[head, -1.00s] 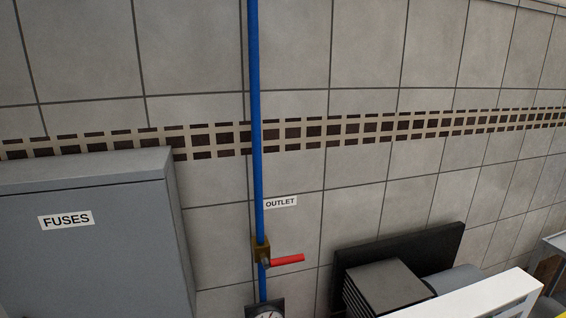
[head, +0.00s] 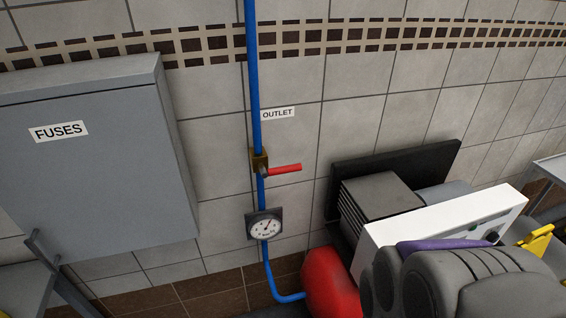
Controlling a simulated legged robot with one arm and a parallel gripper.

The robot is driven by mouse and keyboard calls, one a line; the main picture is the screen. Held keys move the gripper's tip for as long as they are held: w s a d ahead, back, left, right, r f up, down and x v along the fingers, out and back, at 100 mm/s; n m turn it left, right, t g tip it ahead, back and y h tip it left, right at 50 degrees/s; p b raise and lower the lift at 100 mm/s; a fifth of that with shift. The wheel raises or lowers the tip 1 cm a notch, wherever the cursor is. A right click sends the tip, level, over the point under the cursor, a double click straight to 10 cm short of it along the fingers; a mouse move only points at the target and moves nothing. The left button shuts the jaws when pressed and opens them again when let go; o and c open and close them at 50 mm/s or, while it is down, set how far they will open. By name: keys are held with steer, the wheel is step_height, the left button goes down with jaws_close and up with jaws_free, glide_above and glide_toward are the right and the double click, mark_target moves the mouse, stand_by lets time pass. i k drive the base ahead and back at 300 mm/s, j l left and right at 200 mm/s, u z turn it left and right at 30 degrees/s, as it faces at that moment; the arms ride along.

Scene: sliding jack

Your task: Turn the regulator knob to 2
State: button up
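A white panel (head: 385,238) stands at the right in the head view. A small dark knob (head: 492,237) shows near its right end, partly behind a dark grey rounded body. I cannot read its setting or be sure it is the regulator knob. The dark grey body at the lower right seems to be my gripper (head: 465,282), seen from behind. It covers the lower part of the panel. Its fingertips are hidden, so I cannot tell if it is open or touching the knob.
A blue pipe (head: 253,70) runs down the tiled wall, with a red-handled valve (head: 285,168) under an OUTLET label (head: 278,113) and a round gauge (head: 265,227). A red tank (head: 330,285) stands below. A grey FUSES cabinet (head: 95,180) hangs at left. A yellow part (head: 537,240) is at right.

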mark_target(493, 237)
steer(key=z, duration=1.2)
